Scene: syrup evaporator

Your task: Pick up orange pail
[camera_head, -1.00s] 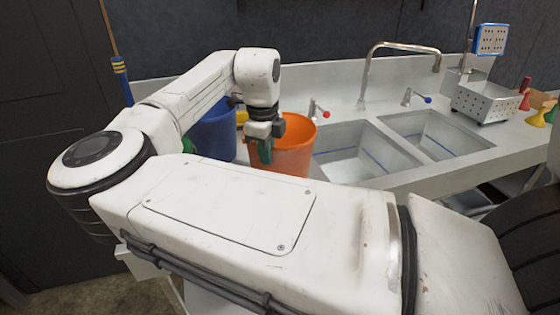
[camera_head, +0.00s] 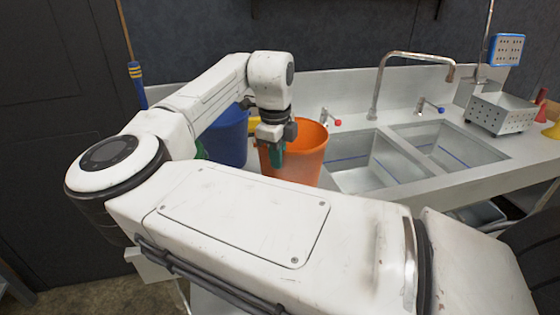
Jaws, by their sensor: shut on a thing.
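The orange pail (camera_head: 306,158) stands upright on the counter, left of the sink basins. Its lower part is hidden behind my arm. My gripper (camera_head: 276,156) points down at the pail's left side, with its green fingers at the pail wall just below the rim. It is shut on the pail's wall.
A blue pail (camera_head: 226,138) stands close to the left of the orange pail, partly behind my arm. A yellow thing (camera_head: 262,121) shows between them. The sink (camera_head: 370,160) with a tall faucet (camera_head: 378,85) is to the right. A perforated metal basket (camera_head: 502,112) stands farther right.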

